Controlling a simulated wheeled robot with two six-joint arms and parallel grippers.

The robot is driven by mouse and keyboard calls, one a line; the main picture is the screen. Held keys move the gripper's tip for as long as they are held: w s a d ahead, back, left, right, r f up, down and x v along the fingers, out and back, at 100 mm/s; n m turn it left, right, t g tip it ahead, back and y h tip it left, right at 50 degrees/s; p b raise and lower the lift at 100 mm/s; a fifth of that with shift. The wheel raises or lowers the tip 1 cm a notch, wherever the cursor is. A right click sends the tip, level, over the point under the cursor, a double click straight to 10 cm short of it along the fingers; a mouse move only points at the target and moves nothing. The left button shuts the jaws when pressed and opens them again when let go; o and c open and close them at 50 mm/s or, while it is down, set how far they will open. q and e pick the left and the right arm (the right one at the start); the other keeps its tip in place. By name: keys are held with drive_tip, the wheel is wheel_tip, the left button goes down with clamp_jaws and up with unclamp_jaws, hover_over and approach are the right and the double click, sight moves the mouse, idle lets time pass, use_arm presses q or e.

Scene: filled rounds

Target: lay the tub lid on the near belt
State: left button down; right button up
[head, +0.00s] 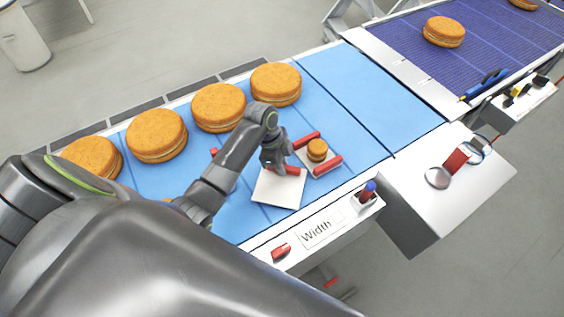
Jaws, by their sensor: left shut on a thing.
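My left gripper (277,163) comes in from the left over the near belt (333,85), which is light blue. It is shut on the tub lid (277,191), a flat white square, at the lid's far edge. The lid is over the belt; I cannot tell whether it touches the surface. My left arm hides part of the belt to the left of the lid. My right gripper is not in view.
Several large orange-brown filled rounds (218,107) line the belt's far side. Right of the lid, a white square piece (304,157) holds a small round (317,150) between red bars (328,166). A purple belt (490,50) continues at upper right. The blue belt's right part is clear.

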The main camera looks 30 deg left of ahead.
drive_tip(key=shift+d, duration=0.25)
use_arm(q)
drive_tip(key=c, duration=1.3)
unclamp_jaws()
drive_tip(key=shift+f, duration=0.1)
drive_tip(key=shift+c, duration=0.2)
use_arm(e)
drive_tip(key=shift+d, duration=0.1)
